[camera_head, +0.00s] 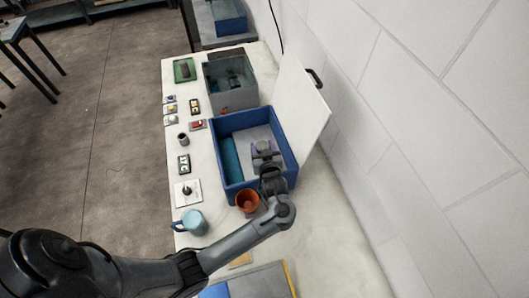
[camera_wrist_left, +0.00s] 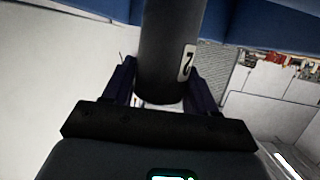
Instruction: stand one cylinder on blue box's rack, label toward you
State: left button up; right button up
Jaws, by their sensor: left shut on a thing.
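The blue box (camera_head: 221,186) stands open on the white counter, with a teal strip (camera_head: 230,160) along its left inner side and a pale floor. My left gripper (camera_head: 263,149) is over the right part of the box. In the left wrist view, my left gripper (camera_wrist_left: 162,85) is shut on a dark cylinder (camera_wrist_left: 165,45), between its two purple fingers. A white label with a black mark (camera_wrist_left: 188,62) is on the cylinder's right side in that view. Much of the cylinder is hidden in the head view, and I cannot make out the rack clearly. My right gripper is not in view.
A white lid panel (camera_head: 301,105) leans up on the box's right. An orange pot (camera_head: 247,201) and a light blue mug (camera_head: 193,222) stand in front. A small dark cup-like thing (camera_head: 183,138) and several small items line the counter's left. A grey bin (camera_head: 229,95) stands behind.

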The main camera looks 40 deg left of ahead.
pick_arm(q)
jog(key=shift+w+a+f, duration=0.15)
jog(key=shift+w+f, duration=0.1)
jog(key=shift+w, duration=0.2)
jog(key=shift+w+a+f, duration=0.15)
jog(key=shift+w+f, duration=0.1)
jog(key=shift+w, duration=0.2)
jog(key=shift+f, duration=2)
jog(key=shift+f+b, duration=0.15)
jog(key=shift+b, duration=0.2)
